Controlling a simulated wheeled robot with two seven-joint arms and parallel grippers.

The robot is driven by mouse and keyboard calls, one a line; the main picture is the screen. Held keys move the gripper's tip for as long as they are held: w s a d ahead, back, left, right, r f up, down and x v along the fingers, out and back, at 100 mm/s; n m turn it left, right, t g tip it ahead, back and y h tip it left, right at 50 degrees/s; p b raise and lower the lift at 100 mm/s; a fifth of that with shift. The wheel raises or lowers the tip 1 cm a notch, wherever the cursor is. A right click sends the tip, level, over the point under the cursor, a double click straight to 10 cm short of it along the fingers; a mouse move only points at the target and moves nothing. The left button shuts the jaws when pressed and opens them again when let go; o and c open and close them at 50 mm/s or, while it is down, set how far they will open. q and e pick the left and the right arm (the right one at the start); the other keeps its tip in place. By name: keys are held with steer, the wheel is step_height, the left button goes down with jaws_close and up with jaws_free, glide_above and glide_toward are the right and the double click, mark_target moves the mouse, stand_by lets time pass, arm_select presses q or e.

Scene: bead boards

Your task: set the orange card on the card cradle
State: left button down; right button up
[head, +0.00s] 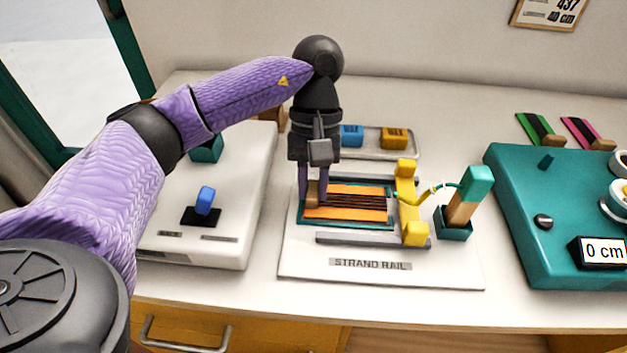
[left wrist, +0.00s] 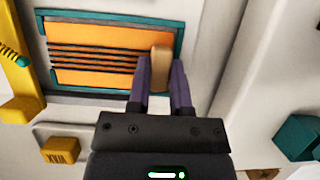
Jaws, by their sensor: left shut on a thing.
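The orange card (head: 347,212) has dark strands across it and a wooden tab (left wrist: 161,66) at one end. It lies within the teal-edged frame of the card cradle (head: 346,228) on the white strand rail board. In the left wrist view the card (left wrist: 90,32) looks nearly parallel to the teal frame (left wrist: 110,13). I cannot tell whether it rests fully flat. My left gripper (head: 313,198) points down with its fingers shut on the tab; the left wrist view shows the fingers (left wrist: 164,82) on either side of it. My right gripper is not in view.
A yellow slider (head: 407,190) stands just right of the cradle, with a wire to a teal-capped wooden post (head: 462,205). A tray (head: 417,148) with blue and yellow blocks lies behind. A white box (head: 246,190) stands left, a teal device (head: 520,250) right.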

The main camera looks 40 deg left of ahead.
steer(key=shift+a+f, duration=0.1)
arm_select(q)
steer(key=shift+c, duration=2.3)
jaws_free()
step_height(320, 180, up, 7)
steer(key=p, duration=0.4)
steer(key=shift+r, duration=0.15)
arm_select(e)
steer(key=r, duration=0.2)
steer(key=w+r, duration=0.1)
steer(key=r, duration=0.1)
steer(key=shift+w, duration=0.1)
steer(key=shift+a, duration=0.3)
